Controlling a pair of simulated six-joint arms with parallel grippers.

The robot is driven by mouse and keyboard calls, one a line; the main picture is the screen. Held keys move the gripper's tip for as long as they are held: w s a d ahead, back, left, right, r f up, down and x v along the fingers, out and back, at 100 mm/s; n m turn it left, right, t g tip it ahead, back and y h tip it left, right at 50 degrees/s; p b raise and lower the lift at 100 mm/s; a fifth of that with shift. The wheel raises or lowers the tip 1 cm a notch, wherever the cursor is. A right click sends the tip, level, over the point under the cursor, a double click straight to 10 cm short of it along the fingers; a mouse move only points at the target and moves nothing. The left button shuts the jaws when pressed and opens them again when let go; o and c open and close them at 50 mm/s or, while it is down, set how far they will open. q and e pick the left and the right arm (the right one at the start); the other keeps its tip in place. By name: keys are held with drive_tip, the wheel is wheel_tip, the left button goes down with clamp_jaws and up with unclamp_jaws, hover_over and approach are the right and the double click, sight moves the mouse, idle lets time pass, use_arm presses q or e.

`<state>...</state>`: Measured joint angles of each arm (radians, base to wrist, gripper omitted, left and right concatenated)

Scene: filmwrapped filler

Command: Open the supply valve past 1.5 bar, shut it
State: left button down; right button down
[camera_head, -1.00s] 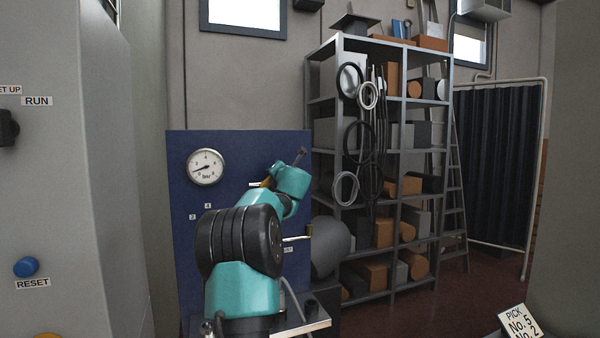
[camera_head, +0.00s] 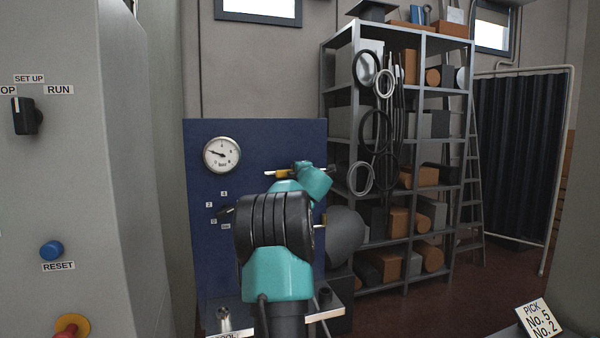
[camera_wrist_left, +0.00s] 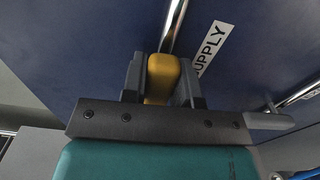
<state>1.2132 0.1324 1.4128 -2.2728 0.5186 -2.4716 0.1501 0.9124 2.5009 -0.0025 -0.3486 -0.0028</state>
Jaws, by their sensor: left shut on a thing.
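The supply valve's yellow handle (camera_head: 285,172) shows at the right of the blue panel (camera_head: 200,260) in the head view, with a metal rod beyond it. In the left wrist view the yellow handle (camera_wrist_left: 161,78) sits between the two dark fingers of my left gripper (camera_wrist_left: 163,92), which is shut on it. A white label ending in "UPPLY" (camera_wrist_left: 212,48) is beside it. The round white gauge (camera_head: 221,154) is at the panel's upper left; its needle points left and slightly up, and its exact reading is too small to tell. My right gripper is not in view.
Small number labels (camera_head: 224,194) are on the panel, partly beside my arm. A grey cabinet with a blue RESET button (camera_head: 51,250) and a SET UP/RUN switch (camera_head: 25,116) stands at the left. A loaded shelf (camera_head: 410,180) stands behind at the right.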

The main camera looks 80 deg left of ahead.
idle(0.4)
use_arm(q)
drive_tip(key=c, duration=0.9)
unclamp_jaws()
drive_tip(key=shift+d, duration=0.1)
drive_tip(key=d, duration=1.1)
drive_tip(key=w+d, duration=0.1)
drive_tip(key=d, duration=0.5)
drive_tip(key=shift+d, duration=0.1)
